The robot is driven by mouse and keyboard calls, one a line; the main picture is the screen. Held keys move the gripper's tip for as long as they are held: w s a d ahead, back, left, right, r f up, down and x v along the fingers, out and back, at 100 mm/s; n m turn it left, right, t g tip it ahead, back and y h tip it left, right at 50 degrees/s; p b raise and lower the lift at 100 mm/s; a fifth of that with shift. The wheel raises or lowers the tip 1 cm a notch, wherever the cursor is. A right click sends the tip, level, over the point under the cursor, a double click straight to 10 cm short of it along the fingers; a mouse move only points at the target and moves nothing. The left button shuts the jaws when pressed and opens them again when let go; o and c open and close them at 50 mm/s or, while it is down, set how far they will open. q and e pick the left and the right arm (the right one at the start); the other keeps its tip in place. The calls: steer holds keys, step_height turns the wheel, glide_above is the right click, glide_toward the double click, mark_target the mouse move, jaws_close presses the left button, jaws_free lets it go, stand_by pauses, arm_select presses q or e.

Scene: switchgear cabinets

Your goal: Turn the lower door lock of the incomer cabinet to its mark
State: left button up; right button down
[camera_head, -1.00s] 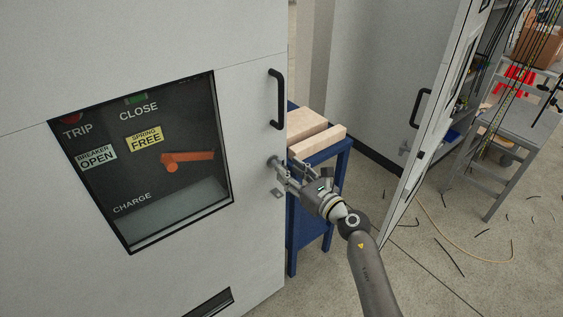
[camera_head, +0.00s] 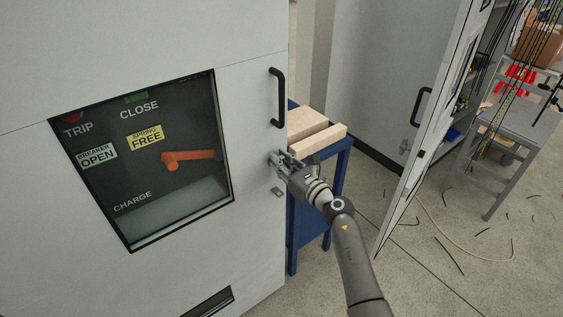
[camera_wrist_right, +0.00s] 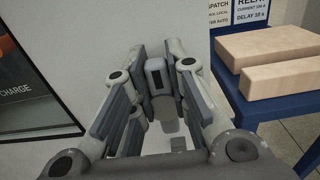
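The cabinet door (camera_head: 255,110) with the breaker window fills the left of the head view. My right gripper (camera_head: 279,162) is at its right edge, below the black handle, and covers the lock there. In the right wrist view a grey lock piece (camera_wrist_right: 157,76) stands out from the door between the fingertips of my right gripper (camera_wrist_right: 163,72). The fingers lie on both sides of it, very close. I cannot tell whether they press on it. The lock's mark is not discernible. My left gripper is not in view.
The black door handle (camera_head: 277,98) is above my right gripper. A small metal plate (camera_head: 277,192) is on the door below it. A blue table (camera_head: 318,158) with pale blocks (camera_head: 318,140) stands close behind the gripper. Another open door (camera_head: 425,130) is further right.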

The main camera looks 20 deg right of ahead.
steer(key=shift+m, duration=0.3)
steer(key=m+p, duration=0.2)
steer(key=shift+w+d+m, duration=0.1)
steer(key=shift+d+m, duration=0.2)
steer(key=shift+m, duration=0.1)
steer(key=shift+w+d+f+m+p, duration=0.15)
steer(key=shift+f+m+p, duration=0.3)
steer(key=shift+m, duration=2)
steer(key=shift+d+f+m+p, duration=0.25)
steer(key=shift+m+p, duration=0.35)
steer(key=shift+m, duration=1.8)
steer(key=shift+w+d+f+m+p, duration=0.1)
steer(key=shift+d+f+m+p, duration=0.35)
steer(key=shift+m, duration=2)
steer(key=shift+a+r, duration=0.1)
steer(key=shift+a, duration=0.1)
steer(key=c, duration=1.4)
jaws_free()
